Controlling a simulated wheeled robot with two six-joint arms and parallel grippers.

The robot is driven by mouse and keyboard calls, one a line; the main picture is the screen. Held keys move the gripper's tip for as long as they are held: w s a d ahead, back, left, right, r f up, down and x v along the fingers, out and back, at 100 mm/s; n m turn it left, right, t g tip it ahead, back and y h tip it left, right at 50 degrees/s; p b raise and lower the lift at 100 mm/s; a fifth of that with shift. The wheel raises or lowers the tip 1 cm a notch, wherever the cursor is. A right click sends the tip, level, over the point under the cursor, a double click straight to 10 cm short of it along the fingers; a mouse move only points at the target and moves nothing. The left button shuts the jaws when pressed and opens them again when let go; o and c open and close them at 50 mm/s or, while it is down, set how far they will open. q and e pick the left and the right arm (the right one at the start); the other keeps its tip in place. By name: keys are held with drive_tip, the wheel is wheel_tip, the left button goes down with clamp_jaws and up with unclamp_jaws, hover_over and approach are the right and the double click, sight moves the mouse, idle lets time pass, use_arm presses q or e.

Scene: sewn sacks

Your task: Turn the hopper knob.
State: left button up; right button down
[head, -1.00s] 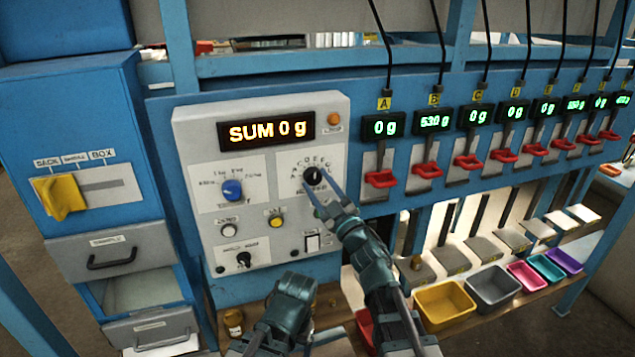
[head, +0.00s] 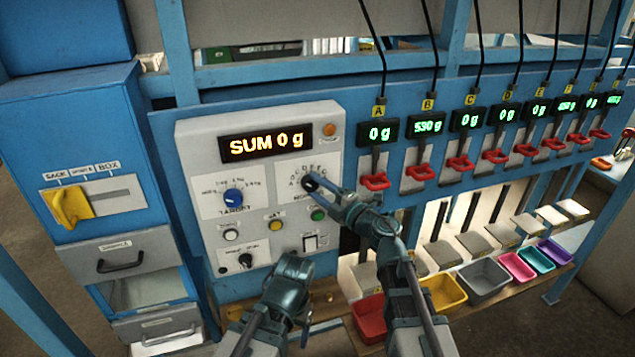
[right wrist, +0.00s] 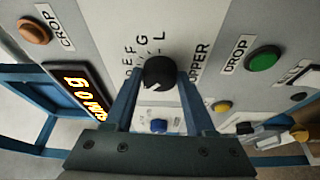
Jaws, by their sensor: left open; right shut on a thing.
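The hopper knob (head: 309,185) is a small black round knob on the grey control panel (head: 190,150), with letters printed around it. In the right wrist view the knob (right wrist: 159,71) shows a white mark, and letters D to G stand beside it. My right gripper (head: 314,182) is shut on the knob, one finger on each side, as the right wrist view (right wrist: 159,82) shows. In the head view the fingers hide part of the knob and its letters. My left gripper (head: 305,329) is low in front of the panel, open and apart from the knob.
A blue target knob (head: 232,197), a green button (head: 318,214) and a yellow button (head: 276,226) sit close by on the panel. The display (head: 266,144) reads SUM 0 g. Red levers (head: 374,182) line the right; coloured bins (head: 443,291) stand below.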

drive_tip(key=shift+r+n+h+p, duration=0.2)
drive_tip(key=shift+n+h+p, duration=0.2)
drive_tip(key=shift+n+p, duration=0.55)
drive_tip(key=shift+n+g, duration=0.3)
drive_tip(key=shift+n, duration=0.05)
drive_tip(key=shift+f, duration=0.1)
drive_tip(key=shift+c, duration=1.2)
unclamp_jaws()
drive_tip(key=shift+s, duration=0.1)
